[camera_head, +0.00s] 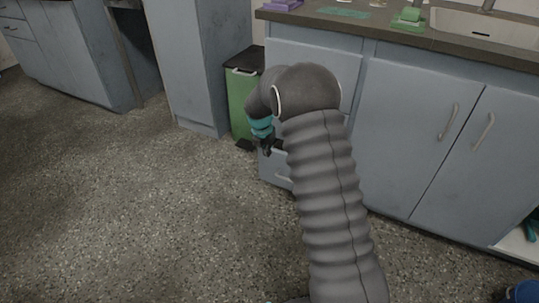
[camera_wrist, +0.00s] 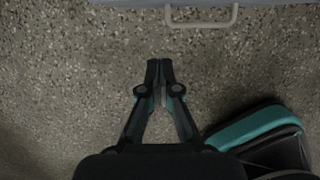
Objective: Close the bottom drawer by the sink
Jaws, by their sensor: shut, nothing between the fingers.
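The bottom drawer (camera_head: 270,168) has a blue-grey front and is low in the cabinet, left of the sink doors. My arm hides much of it, so I cannot tell how far it stands out. Its pale bar handle (camera_head: 284,179) shows beside my arm. In the wrist view the handle (camera_wrist: 203,24) is at the top edge, ahead and right of my fingertips. My gripper (camera_head: 267,150) is in front of the cabinet near the drawer's top left. In the wrist view my gripper (camera_wrist: 160,62) is shut and empty, apart from the handle, with floor behind it.
A green bin (camera_head: 238,98) with a black lid stands left of the drawers. Two sink cabinet doors (camera_head: 420,135) are on the right, below the counter (camera_head: 395,28) and sink (camera_head: 490,28). The speckled floor (camera_head: 140,190) on the left is clear.

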